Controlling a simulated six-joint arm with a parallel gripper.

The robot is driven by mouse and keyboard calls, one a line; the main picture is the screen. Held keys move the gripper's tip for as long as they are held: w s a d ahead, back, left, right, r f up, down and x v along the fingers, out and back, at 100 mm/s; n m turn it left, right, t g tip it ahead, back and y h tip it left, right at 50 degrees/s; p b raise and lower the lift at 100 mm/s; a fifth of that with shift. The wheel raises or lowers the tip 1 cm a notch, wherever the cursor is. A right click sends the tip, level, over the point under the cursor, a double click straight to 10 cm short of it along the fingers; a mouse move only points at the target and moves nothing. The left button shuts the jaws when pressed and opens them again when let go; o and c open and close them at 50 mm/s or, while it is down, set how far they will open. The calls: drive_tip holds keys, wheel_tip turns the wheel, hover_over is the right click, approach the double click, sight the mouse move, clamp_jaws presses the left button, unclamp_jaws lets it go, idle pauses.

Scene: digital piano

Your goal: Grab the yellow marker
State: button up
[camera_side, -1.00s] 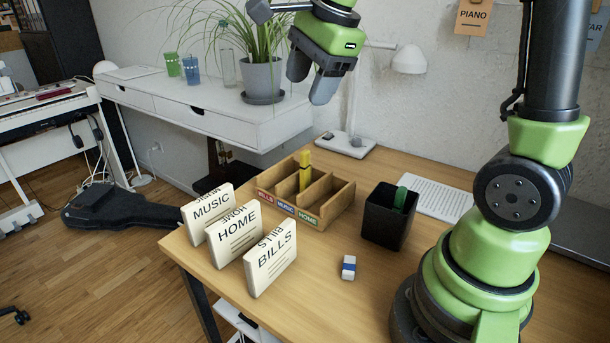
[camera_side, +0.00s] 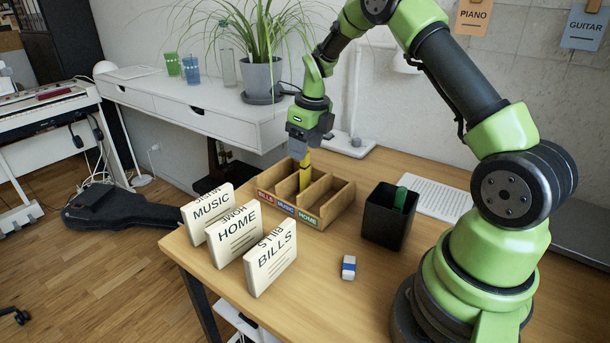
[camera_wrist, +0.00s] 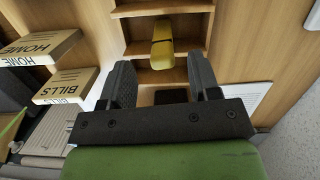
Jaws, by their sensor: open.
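The yellow marker (camera_side: 304,176) stands upright in the wooden organizer (camera_side: 340,206); I cannot tell exactly which compartment its lower end is in. My gripper (camera_side: 308,152) points down from above, right at the marker's top, and hides that top in the side view. In the wrist view, the marker (camera_wrist: 162,48) shows just beyond and between the two fingertips (camera_wrist: 160,68). The fingers are open, with a visible gap on each side of the marker. The gripper does not appear shut on anything.
Cards reading MUSIC (camera_side: 207,209), HOME (camera_side: 236,238) and BILLS (camera_side: 270,262) stand left of the organizer. A black pen cup (camera_side: 385,222) with a green item is on the right. A blue-and-white eraser (camera_side: 348,267) lies in front on bare wood.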

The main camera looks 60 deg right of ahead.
sight(305, 175)
drive_tip(key=f, duration=0.4)
drive_tip(key=shift+w+d+f, duration=0.1)
drive_tip(key=shift+w+f, duration=0.05)
drive_tip(key=shift+w, duration=0.2)
drive_tip(key=c, duration=1)
